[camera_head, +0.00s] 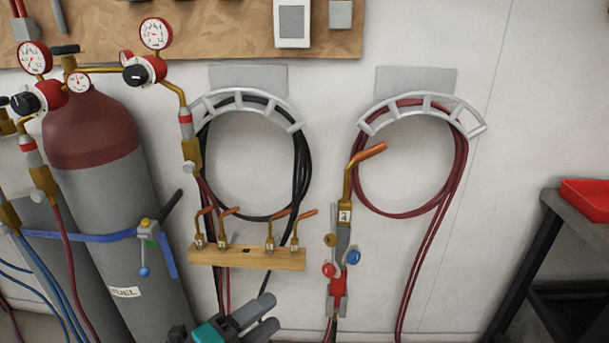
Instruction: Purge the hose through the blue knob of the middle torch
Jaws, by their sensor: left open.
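One torch (339,283) shows, upright against the wall right of centre, with a copper tip, a brass neck and a small numbered tag. Its blue knob (353,257) sticks out on the right side and a red knob (327,270) on the left. I cannot tell whether it is the middle torch; no other full torch shows. Hoses run from its lower end out of the bottom edge. My left gripper (270,318) is at the bottom edge, left of and below the torch, open and empty, apart from both knobs. My right gripper is not in view.
A wooden rack (247,257) with several brass tips is above my left gripper. Coiled black hose (302,165) and red hose (462,160) hang on wall brackets. A fuel cylinder (105,205) stands left. A dark table (570,225) with a red tray (590,200) stands right.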

